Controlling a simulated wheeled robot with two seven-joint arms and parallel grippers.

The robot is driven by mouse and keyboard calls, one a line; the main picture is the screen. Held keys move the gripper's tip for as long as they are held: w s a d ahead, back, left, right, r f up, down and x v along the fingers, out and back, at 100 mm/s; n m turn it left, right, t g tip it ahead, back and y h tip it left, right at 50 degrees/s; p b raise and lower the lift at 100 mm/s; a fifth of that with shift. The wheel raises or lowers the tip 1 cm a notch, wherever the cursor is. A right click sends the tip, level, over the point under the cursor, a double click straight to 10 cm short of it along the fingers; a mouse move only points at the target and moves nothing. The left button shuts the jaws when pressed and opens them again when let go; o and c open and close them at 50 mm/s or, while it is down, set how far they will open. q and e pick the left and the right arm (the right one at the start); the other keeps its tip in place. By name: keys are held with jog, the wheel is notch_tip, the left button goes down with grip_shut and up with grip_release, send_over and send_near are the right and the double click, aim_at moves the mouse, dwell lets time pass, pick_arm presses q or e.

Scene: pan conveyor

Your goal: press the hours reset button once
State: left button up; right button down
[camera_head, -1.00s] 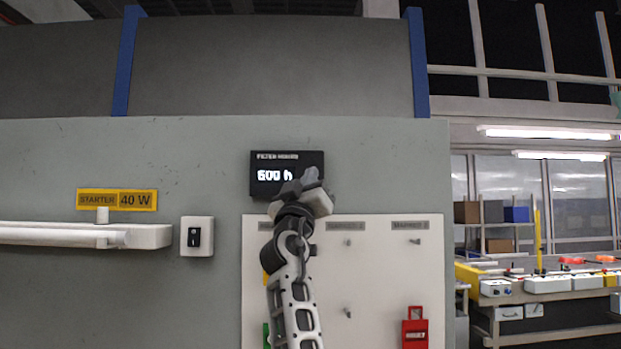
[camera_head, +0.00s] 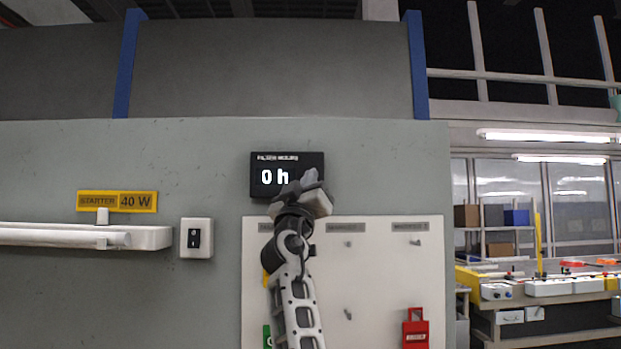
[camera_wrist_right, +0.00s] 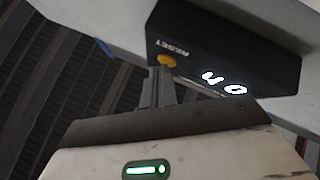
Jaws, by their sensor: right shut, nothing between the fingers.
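The black filter hours display (camera_head: 262,187) is on the grey wall and reads "0 h". It also shows in the right wrist view (camera_wrist_right: 270,58), turned around, with an orange button (camera_wrist_right: 166,61) beside the word RESET. My right gripper (camera_head: 311,178) is shut and empty, in front of the display's lower right part, and hides the button in the head view. In the right wrist view its closed fingertips (camera_wrist_right: 160,73) are right at the button's edge; I cannot tell whether they touch it. My left gripper is not in view.
A white board (camera_head: 385,275) with hooks and a red tag (camera_head: 415,330) is below the display. A switch (camera_head: 196,238) and a tube lamp (camera_head: 80,236) under a yellow starter label (camera_head: 117,201) are to the left. A workbench (camera_head: 560,297) stands at right.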

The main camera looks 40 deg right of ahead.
jog(key=shift+s, duration=0.1)
jog(key=shift+s+a, duration=0.5)
jog(key=s+a, duration=0.1)
jog(key=s, duration=0.1)
jog(key=s+a+p, duration=0.1)
jog(key=s+a, duration=0.1)
jog(key=shift+a, duration=0.1)
dwell(0.5)
dwell(0.7)
